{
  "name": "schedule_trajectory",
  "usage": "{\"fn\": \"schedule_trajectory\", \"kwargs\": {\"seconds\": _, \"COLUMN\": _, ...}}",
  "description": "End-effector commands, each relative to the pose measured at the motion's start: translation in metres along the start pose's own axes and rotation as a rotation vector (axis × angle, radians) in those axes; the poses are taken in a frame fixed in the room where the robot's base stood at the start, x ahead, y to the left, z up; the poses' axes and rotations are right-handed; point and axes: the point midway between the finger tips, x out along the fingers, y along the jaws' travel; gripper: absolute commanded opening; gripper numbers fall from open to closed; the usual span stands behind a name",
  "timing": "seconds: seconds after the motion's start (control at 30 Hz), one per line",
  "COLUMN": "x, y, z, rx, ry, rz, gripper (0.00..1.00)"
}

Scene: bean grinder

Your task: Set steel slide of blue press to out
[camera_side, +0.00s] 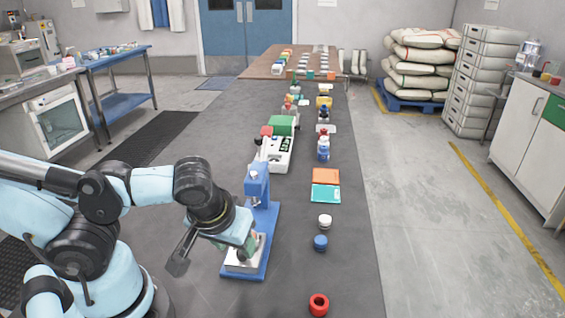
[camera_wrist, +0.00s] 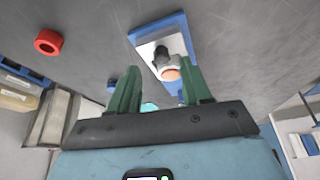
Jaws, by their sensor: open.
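The blue press (camera_side: 257,187) stands on the dark table in the side view, with its upright at the back and its blue base at the front. A pale steel plate (camera_side: 241,266), which looks like the slide, lies low on the base. My gripper (camera_side: 247,246) is just over this plate and hides part of it. In the wrist view, the press's blue base (camera_wrist: 185,34) and steel plate (camera_wrist: 147,49) show beyond my open green fingers (camera_wrist: 162,70). A small part with a copper-coloured round end (camera_wrist: 171,74) appears between the fingertips. I cannot tell whether the fingers touch it.
A red ring (camera_side: 319,305), a blue cap (camera_side: 320,242) and a white cap (camera_side: 325,221) lie right of the press. Orange (camera_side: 326,176) and teal (camera_side: 326,194) pads lie farther back. A white device (camera_side: 275,153) stands behind the press. Table space between press and caps is clear.

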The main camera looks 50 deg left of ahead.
Motion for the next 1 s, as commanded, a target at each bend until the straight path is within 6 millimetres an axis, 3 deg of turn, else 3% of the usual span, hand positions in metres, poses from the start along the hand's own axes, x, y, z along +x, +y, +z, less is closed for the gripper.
{"fn": "schedule_trajectory", "kwargs": {"seconds": 0.4, "x": -0.032, "y": 0.0, "z": 0.0, "rx": 0.002, "ry": 0.0, "rz": 0.0, "gripper": 0.48}}
{"fn": "schedule_trajectory", "kwargs": {"seconds": 1.0, "x": -0.037, "y": 0.001, "z": -0.002, "rx": 0.015, "ry": -0.005, "rz": 0.01, "gripper": 0.48}}
